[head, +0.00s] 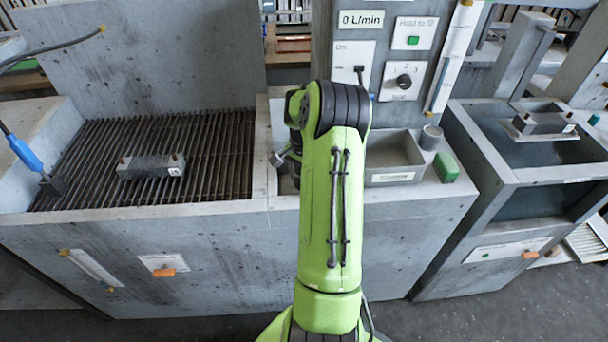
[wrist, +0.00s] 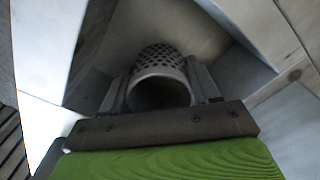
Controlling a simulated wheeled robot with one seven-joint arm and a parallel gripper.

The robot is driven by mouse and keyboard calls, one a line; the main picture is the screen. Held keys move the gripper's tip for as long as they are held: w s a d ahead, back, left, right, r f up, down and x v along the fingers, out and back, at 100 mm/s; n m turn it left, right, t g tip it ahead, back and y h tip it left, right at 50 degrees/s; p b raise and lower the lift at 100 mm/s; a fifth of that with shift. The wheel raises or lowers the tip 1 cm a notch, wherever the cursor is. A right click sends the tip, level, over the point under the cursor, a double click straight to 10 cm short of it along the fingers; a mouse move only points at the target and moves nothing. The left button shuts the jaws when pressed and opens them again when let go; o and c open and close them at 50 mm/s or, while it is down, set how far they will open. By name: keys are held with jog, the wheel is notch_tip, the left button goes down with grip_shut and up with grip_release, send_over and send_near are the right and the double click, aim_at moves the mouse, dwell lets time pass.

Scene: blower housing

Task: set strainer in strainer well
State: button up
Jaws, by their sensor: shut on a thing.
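The strainer (wrist: 160,60) is a grey metal cylinder with a perforated wall and an open round end facing the wrist camera. In the wrist view my gripper (wrist: 162,82) is shut on it, with one finger on each side. The strainer points into a grey, sloped-walled recess (wrist: 205,35). I cannot tell whether this is the strainer well, or whether the strainer touches its bottom. In the head view my green arm covers the strainer and most of the area around it.
A grated basin (head: 215,155) holding a grey block (head: 151,166) is at left. Right of my arm are a grey bin (head: 395,158), a green block (head: 446,167) and a small grey cylinder (head: 431,137). A panel with a knob (head: 403,81) stands behind.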

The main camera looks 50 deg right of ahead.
jog(key=shift+f, duration=0.2)
dwell(0.3)
jog(key=shift+f+b, duration=0.9)
jog(key=shift+f, duration=0.25)
jog(key=shift+f, duration=0.15)
jog(key=o, duration=1.2)
notch_tip(320, 180, up, 16)
jog(key=p, duration=0.4)
jog(key=shift+f, duration=0.1)
